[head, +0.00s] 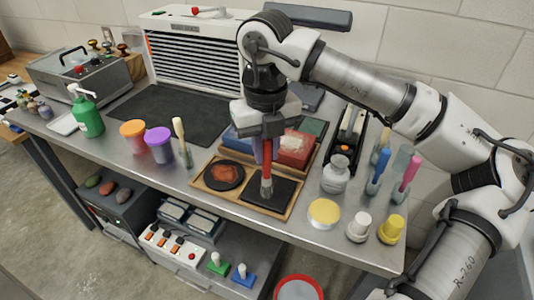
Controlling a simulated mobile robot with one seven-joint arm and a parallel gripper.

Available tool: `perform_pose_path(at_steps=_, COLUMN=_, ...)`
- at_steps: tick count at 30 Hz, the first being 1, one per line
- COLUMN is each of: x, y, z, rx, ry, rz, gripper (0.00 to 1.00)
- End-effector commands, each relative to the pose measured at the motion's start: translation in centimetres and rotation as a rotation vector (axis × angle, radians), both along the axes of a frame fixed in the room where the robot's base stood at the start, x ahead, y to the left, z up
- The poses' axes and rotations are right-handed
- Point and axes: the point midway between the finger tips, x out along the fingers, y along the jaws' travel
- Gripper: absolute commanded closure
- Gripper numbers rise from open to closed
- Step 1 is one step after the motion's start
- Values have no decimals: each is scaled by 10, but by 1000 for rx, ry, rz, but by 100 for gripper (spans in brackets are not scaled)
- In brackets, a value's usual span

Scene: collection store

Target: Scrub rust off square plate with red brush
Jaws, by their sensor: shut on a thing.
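My gripper (263,143) is shut on the red brush (267,165) and holds it upright, bristles down. The bristle end is at the dark square plate (284,190), in the right part of a wooden tray (243,206). I cannot tell whether the bristles touch the plate. No clear rust shows on the plate's visible surface; the brush hides part of it. A dark round plate (239,181) with an orange-brown rust patch lies to the left in the same tray.
Blue and red boxes (292,152) stand just behind the tray. Orange (133,134) and purple (159,144) pots and a brush in a holder (181,140) stand left. A white bottle (336,176), a yellow-lidded jar (324,213) and blue (379,168) and pink (409,174) brushes stand right.

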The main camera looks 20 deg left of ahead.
Motion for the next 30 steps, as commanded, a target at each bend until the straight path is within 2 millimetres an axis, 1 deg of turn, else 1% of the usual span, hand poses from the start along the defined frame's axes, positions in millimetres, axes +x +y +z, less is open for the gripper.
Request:
perform_pose_path(at_steps=1, x=0, y=0, z=7, rx=-1, ry=1, rz=1, gripper=100)
perform_pose_path(at_steps=9, x=0, y=2, z=31, rx=-1, ry=1, rz=6, gripper=100)
perform_pose_path(at_steps=18, x=-1, y=4, z=54, rx=-1, ry=1, rz=12, gripper=100)
perform_pose_path(at_steps=30, x=-1, y=4, z=55, rx=-1, ry=2, rz=12, gripper=100)
